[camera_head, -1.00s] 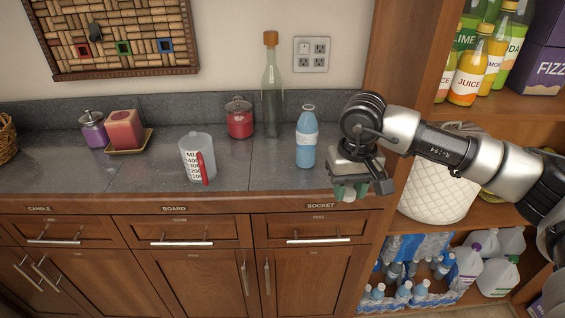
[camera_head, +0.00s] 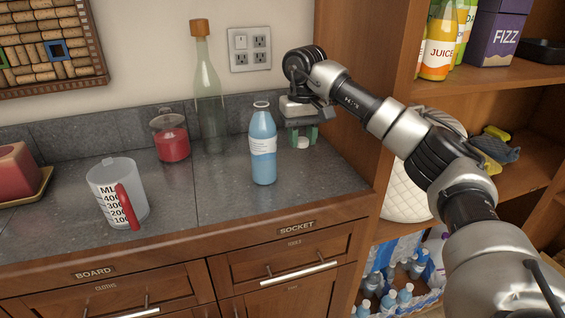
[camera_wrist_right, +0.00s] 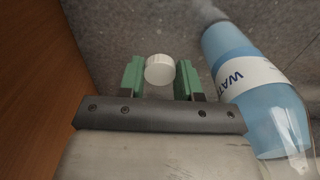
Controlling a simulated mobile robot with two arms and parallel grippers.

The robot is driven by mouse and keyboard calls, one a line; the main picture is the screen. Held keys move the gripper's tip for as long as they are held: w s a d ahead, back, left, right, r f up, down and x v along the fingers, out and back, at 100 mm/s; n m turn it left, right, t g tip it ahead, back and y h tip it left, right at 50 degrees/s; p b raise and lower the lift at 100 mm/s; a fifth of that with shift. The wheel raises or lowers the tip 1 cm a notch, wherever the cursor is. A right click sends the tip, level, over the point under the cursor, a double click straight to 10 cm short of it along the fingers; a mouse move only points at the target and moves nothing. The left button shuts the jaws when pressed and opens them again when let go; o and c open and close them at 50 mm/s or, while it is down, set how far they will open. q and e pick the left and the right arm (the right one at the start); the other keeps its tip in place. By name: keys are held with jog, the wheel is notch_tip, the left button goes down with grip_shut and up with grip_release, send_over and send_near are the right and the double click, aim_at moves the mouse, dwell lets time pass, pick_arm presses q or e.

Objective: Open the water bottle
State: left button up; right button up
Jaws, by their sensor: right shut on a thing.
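The blue water bottle (camera_head: 263,150) stands upright on the counter with no cap on its neck. It also shows in the right wrist view (camera_wrist_right: 240,70), at the right, its bare clear neck toward the camera. My right gripper (camera_head: 301,136) is behind and to the right of the bottle, apart from it. Its green fingers are shut on a white cap (camera_wrist_right: 159,70), which also shows in the head view (camera_head: 302,143). I cannot tell whether the cap touches the counter. My left gripper is not in view.
A measuring cup (camera_head: 117,193) with a red handle, a red jar (camera_head: 172,140) and a tall corked bottle (camera_head: 209,100) stand to the left. A wooden shelf unit (camera_head: 365,80) bounds the counter at the right. The counter's front right is clear.

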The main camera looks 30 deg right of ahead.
aim_at(300, 172)
notch_tip(300, 172, down, 8)
jog(key=shift+r, duration=0.2)
jog(key=shift+f, duration=0.1)
jog(key=o, duration=1)
notch_tip(300, 172, up, 12)
jog(key=shift+r+p, duration=0.2)
jog(key=shift+p, duration=0.1)
